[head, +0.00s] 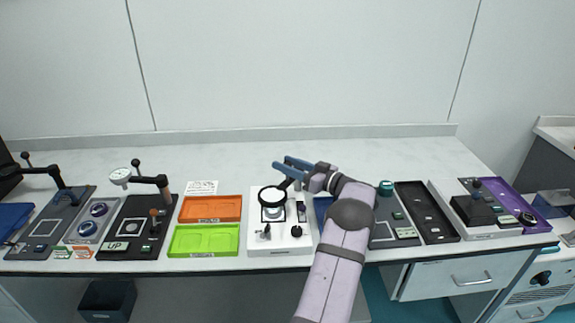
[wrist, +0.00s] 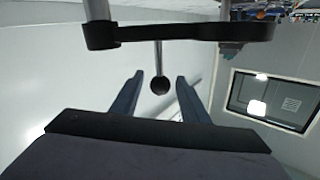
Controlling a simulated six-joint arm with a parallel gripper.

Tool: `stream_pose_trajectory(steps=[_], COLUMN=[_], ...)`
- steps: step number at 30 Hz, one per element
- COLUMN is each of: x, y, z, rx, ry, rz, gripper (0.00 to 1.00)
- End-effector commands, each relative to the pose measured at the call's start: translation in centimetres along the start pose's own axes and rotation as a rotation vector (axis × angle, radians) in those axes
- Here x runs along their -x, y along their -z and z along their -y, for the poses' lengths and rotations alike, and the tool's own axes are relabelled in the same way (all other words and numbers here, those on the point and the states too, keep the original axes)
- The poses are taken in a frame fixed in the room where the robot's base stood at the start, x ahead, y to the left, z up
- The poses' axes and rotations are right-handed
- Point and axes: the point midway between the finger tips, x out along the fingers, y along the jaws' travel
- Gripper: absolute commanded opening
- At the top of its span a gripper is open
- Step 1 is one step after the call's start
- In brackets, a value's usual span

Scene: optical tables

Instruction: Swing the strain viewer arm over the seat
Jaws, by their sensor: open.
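The white viewer station (head: 255,238) stands at the middle of the bench. A dark round ring head (head: 261,199) shows above its base; a pale square area, perhaps the seat, is partly visible below it. My gripper (head: 279,176) is open at the back of this station, fingers toward the left. In the wrist view, the dark viewer arm (wrist: 180,33) runs across the top from a post. A rod with a black ball knob (wrist: 160,85) sits between the open fingers (wrist: 160,78), with gaps on both sides.
Orange (head: 212,208) and green (head: 203,241) trays lie left of the station. Farther left is a dark station with a white round head (head: 121,176). A black tray (head: 427,212) and other devices stand to the right. The bench's back strip is clear.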

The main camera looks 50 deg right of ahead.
Motion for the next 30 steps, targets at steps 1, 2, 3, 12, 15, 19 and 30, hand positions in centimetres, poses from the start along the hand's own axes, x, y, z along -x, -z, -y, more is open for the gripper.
stream_pose_trajectory(steps=[1, 2, 3, 12, 15, 19, 30], x=[0.2, 0.4, 0.8, 4.7, 5.9, 6.9, 7.3], y=[0.0, 0.0, -0.1, -0.1, -0.1, 0.0, 0.1], z=[-0.1, -0.1, -0.1, -0.1, -0.1, -0.1, 0.0], rx=[0.000, 0.000, 0.000, 0.001, 0.002, 0.002, 0.001], ry=[-0.001, -0.002, -0.003, -0.004, -0.002, -0.002, 0.000], rz=[0.000, 0.000, 0.000, -0.001, -0.001, -0.001, -0.001], gripper=[0.41, 0.41, 0.41, 0.41, 0.41, 0.41, 0.41])
